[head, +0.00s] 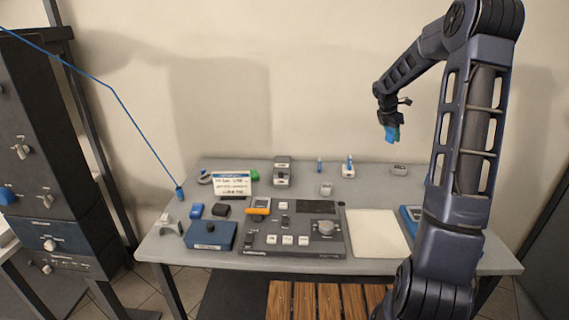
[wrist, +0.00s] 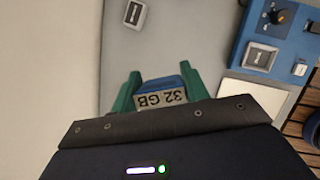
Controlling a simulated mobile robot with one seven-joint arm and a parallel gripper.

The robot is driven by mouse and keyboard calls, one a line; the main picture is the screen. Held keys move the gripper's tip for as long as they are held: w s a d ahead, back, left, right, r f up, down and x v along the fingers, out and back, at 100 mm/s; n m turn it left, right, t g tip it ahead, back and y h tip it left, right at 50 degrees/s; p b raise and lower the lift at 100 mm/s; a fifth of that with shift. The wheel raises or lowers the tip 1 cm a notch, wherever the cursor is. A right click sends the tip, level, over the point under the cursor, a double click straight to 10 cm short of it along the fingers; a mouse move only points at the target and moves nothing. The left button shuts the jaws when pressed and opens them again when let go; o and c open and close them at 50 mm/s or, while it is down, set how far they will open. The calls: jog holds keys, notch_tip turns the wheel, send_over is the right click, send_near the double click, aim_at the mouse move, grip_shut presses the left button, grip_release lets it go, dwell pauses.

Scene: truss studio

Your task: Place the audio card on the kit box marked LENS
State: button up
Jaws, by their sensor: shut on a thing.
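My gripper (head: 391,132) is shut on a blue card, high above the right back of the table. In the wrist view the card (wrist: 160,97) sits between the green fingers of my gripper (wrist: 160,78), its pale label reading "32 GB" upside down. Whether this is the audio card I cannot tell from that label. No LENS marking is legible. Small grey boxes stand on the table in the head view, one at the back right (head: 398,170) and one at the middle (head: 326,189); a small grey box (wrist: 134,13) also shows in the wrist view.
The grey table (head: 375,190) holds a control panel (head: 292,243), a blue box (head: 211,235), a white pad (head: 376,233) and a blue device at right (head: 409,215). A white sign (head: 232,184) stands at the back left. A wooden slatted seat (head: 320,300) is in front.

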jog(key=w+a+r+n+t, duration=0.1)
jog(key=w+a+n, duration=0.1)
jog(key=a, duration=0.5)
jog(key=w+a+r+n+y, duration=0.1)
jog(key=a+n, duration=0.1)
jog(key=a, duration=0.6)
jog(key=w+a+r+n+t, duration=0.1)
jog(key=w+a+r+n, duration=0.15)
jog(key=a, duration=0.45)
notch_tip(320, 180, up, 3)
jog(key=n+y, duration=0.3)
jog(key=n, duration=0.4)
send_over(282, 159)
jog(key=s, duration=0.2)
jog(key=shift+t, duration=0.4)
notch_tip(282, 159, down, 20)
jog(key=shift+s+d+r, duration=0.1)
jog(key=shift+d+r, duration=0.05)
jog(key=shift+r, duration=0.1)
jog(key=shift+f, duration=0.1)
jog(key=o, duration=1)
